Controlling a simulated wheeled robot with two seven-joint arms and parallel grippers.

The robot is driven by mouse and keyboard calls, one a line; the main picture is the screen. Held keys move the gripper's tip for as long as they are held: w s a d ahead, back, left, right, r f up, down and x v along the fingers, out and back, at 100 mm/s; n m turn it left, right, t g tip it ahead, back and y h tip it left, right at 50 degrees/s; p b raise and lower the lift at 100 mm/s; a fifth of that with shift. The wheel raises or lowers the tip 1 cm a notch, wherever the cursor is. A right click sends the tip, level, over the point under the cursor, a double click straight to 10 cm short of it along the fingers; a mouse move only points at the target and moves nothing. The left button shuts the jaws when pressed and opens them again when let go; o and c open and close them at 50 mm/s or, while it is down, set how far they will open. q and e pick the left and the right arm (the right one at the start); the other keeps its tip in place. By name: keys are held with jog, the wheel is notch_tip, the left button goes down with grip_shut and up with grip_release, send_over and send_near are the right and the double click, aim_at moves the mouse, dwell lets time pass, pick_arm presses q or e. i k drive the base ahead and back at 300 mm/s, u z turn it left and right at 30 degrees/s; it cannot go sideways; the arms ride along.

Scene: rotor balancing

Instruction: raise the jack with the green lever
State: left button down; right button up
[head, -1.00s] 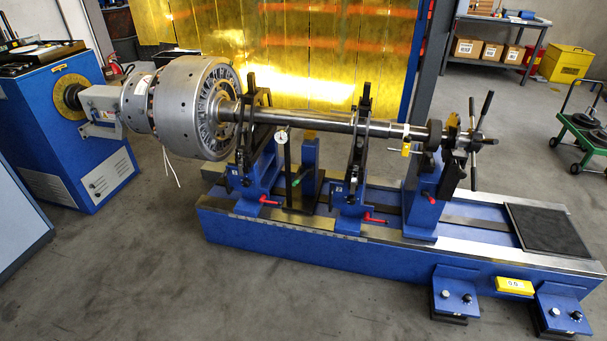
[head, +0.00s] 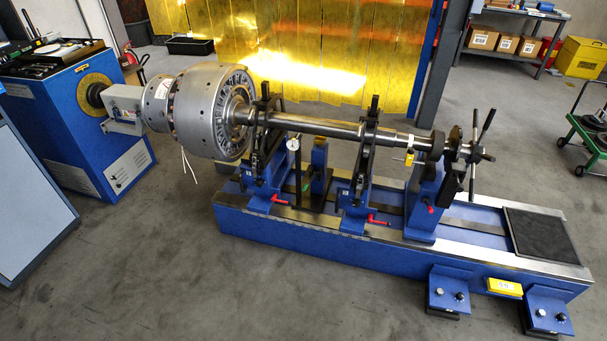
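The small green lever (head: 306,184) shows low between the two roller stands, beside a short blue post (head: 319,165) under the shaft. This post seems to be the jack; its top is just below the shaft (head: 330,127), and I cannot tell whether they touch. A dial gauge (head: 293,144) on a dark stand is just left of the post and partly hides the lever area. The shaft carries a large grey rotor (head: 205,110) at its left. Neither of my grippers is in view.
The blue machine bed (head: 380,255) lies across the middle, with red levers (head: 378,219) on its front side. Blue feet with knobs (head: 447,292) stick out at front right. A blue drive cabinet (head: 95,130) stands at left. The grey floor in front (head: 250,300) is clear.

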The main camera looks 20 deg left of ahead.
aim_at(316, 173)
jog(key=z, duration=0.05)
jog(key=i, duration=1.95)
jog(key=u, duration=1.2)
jog(key=i, duration=0.25)
jog(key=u, duration=0.05)
